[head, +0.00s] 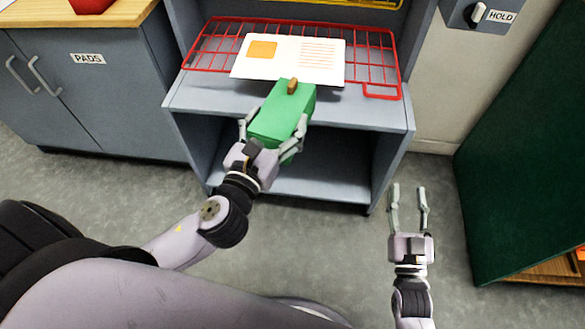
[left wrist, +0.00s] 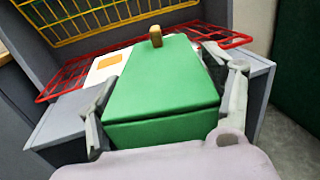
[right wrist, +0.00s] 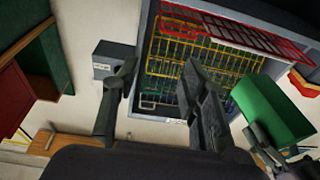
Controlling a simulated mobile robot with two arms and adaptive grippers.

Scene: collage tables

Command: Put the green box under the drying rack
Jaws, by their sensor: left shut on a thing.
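The green box (head: 282,112) has a small brown knob on its far end. My left gripper (head: 273,135) is shut on its sides and holds it in front of the shelf unit. The box fills the middle of the left wrist view (left wrist: 162,85) and shows at the right of the right wrist view (right wrist: 272,108). The red wire drying rack (head: 214,47) stands on the grey shelf, with a white printed sheet (head: 290,58) on top. The gap under the rack is hard to judge from here. My right gripper (head: 408,200) is open and empty, right of the shelf unit.
The grey shelf (head: 190,98) has an open compartment (head: 335,168) below it. A yellow wire rack (left wrist: 95,18) is higher up behind. A cabinet marked PADS (head: 95,95) stands left, a green board (head: 530,150) right, and a HOLD switch box (head: 485,15) on the wall.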

